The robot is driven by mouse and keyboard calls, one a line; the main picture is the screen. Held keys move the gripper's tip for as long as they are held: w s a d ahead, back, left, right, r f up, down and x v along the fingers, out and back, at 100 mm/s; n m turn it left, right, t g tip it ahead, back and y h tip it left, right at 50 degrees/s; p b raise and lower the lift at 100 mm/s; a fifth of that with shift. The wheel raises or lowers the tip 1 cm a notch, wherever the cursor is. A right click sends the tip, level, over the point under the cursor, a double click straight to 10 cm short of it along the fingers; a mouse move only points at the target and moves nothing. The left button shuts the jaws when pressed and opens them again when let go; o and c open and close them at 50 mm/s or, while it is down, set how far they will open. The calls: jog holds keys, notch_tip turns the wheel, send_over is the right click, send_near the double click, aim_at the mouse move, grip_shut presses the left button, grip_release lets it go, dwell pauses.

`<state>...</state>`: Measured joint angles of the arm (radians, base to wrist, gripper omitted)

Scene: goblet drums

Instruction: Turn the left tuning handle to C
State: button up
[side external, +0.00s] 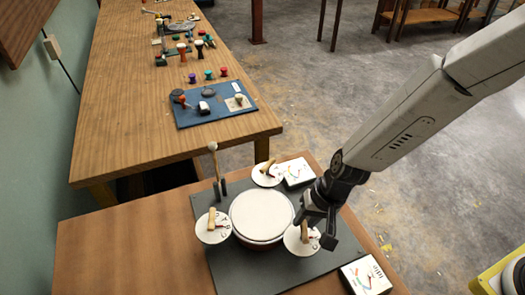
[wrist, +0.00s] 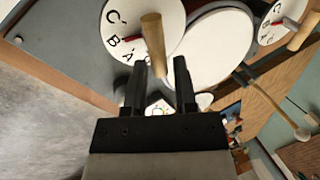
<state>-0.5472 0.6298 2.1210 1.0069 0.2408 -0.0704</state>
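A pale round drum (side external: 262,215) stands on a dark mat, with three white lettered dials around it. Each dial has a wooden handle: the left-hand one (side external: 212,220), the far one (side external: 268,167) and the right-hand one (side external: 304,232) in the side view. My gripper (side external: 326,236) is at the right-hand dial and partly covers it. In the wrist view, my gripper (wrist: 160,68) is open, its fingertips either side of the near handle's (wrist: 153,42) lower end. Contact cannot be told. That handle's dial (wrist: 122,20) shows C, B and A. Another handle (wrist: 304,30) is at right.
The mat (side external: 232,268) lies on a wooden table. A ball-topped stick (side external: 214,160) rises behind the left dial. White cards lie by the far dial (side external: 299,172) and at the front right (side external: 366,275). A long bench (side external: 120,125) with small drums stands behind.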

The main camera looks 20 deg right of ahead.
jog(key=shift+x, duration=0.9)
grip_shut()
jog(key=shift+d+m, duration=0.1)
jog(key=shift+m, duration=0.3)
jog(key=shift+s+d+m+t+h, duration=0.15)
jog(key=shift+m+t+h, duration=0.25)
jog(key=shift+m, duration=1)
jog(key=shift+d+r+m+t, duration=0.1)
jog(key=shift+m+t, duration=0.4)
jog(key=shift+m, duration=0.9)
